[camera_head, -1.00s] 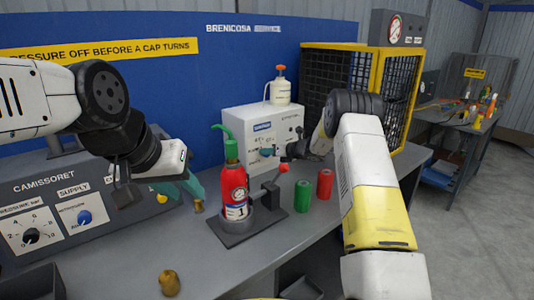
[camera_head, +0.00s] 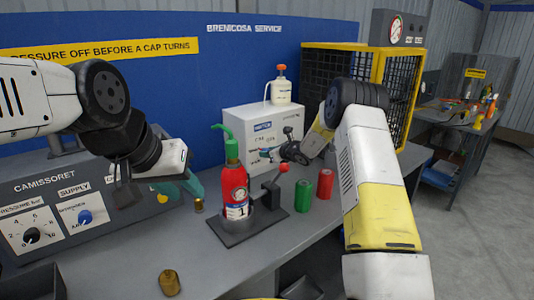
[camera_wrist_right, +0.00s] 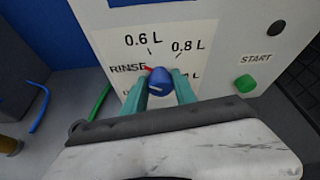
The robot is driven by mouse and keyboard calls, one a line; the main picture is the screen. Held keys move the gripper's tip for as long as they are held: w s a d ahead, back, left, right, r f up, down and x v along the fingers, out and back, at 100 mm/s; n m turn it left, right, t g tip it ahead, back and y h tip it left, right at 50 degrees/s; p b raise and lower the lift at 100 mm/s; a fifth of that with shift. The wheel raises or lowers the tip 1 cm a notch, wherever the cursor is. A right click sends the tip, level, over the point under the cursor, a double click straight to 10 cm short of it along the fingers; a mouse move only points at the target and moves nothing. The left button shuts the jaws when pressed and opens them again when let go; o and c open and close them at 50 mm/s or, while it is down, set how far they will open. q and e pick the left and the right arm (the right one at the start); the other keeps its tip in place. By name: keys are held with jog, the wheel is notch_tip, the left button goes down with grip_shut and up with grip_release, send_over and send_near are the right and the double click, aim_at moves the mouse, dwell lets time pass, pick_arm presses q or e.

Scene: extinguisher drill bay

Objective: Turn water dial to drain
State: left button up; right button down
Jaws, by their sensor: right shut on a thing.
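The water dial is a blue knob (camera_wrist_right: 160,79) on the white machine's front panel. In the right wrist view, RINSE, 0.6 L and 0.8 L are readable around it; lower labels are partly hidden by the fingers. A red mark at the knob's upper left lies beside RINSE. My right gripper (camera_wrist_right: 160,92) has its teal fingers on either side of the knob, shut on it. In the head view the white machine (camera_head: 236,125) stands at the back of the bench. My left gripper (camera_head: 183,188) hangs over the bench at left; its finger gap is unclear.
A red extinguisher (camera_head: 233,190) stands in a dark stand in front of the machine. Green (camera_head: 303,190) and red (camera_head: 325,184) cylinders stand to its right. A green START button (camera_wrist_right: 245,83) is right of the dial. A brass piece (camera_head: 169,283) lies near the front.

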jog(key=shift+n, duration=0.4)
jog(key=shift+h, duration=0.3)
jog(key=c, duration=1)
grip_release()
jog(key=shift+s, duration=0.1)
jog(key=v, duration=0.7)
jog(key=shift+s+d, duration=0.15)
jog(key=shift+s, duration=0.15)
jog(key=shift+r, duration=0.1)
